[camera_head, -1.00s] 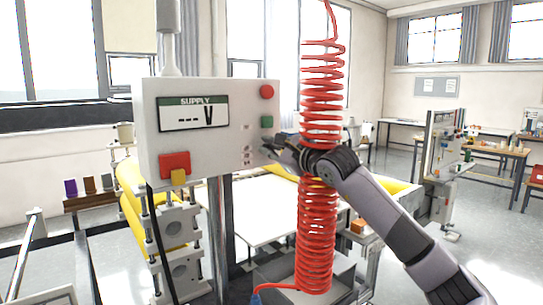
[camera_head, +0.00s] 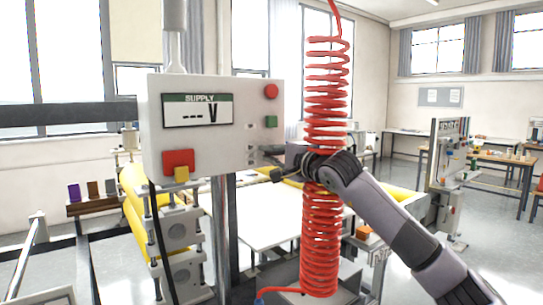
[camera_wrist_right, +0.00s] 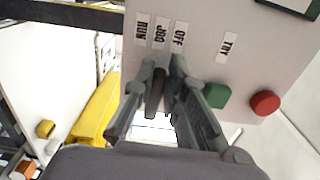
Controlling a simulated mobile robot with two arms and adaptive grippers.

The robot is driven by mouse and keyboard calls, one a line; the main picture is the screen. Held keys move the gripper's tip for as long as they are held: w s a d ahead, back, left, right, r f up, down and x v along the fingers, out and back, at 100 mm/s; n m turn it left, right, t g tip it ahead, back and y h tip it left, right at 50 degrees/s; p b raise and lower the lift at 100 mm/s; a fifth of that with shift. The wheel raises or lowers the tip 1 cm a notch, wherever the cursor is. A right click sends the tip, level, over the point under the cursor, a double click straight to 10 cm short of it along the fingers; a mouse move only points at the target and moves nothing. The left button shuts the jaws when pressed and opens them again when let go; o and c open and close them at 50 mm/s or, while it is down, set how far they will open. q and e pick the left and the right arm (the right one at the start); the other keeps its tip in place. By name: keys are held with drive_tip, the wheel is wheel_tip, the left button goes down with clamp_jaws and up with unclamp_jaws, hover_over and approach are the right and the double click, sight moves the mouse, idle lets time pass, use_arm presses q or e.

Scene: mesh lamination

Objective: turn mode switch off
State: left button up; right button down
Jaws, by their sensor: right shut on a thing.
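The white control panel (camera_head: 215,140) stands at left of centre in the head view. Its labels RUN, JOG and OFF (camera_wrist_right: 179,36) show in the right wrist view. My right gripper (camera_head: 268,161) is at the panel's right edge. In the right wrist view my right gripper (camera_wrist_right: 164,68) has its fingers around the dark mode switch lever (camera_wrist_right: 155,92), shut on it. The lever's upper end lies below the JOG label; its exact setting is hard to tell between the fingers. My left gripper is not in view.
A red button (camera_head: 271,91) and a green button (camera_head: 271,122) sit on the panel near my right gripper. A red coiled hose (camera_head: 322,240) hangs close by my right wrist. Yellow rollers (camera_head: 135,205) and a white table surface lie below.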

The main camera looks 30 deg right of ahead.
drive_tip(key=shift+f+n, duration=0.25)
drive_tip(key=shift+n, duration=0.05)
idle(0.4)
drive_tip(key=c, duration=1.6)
unclamp_jaws()
drive_tip(key=shift+r, duration=0.1)
drive_tip(key=s, duration=1.2)
drive_tip(key=shift+d, duration=0.4)
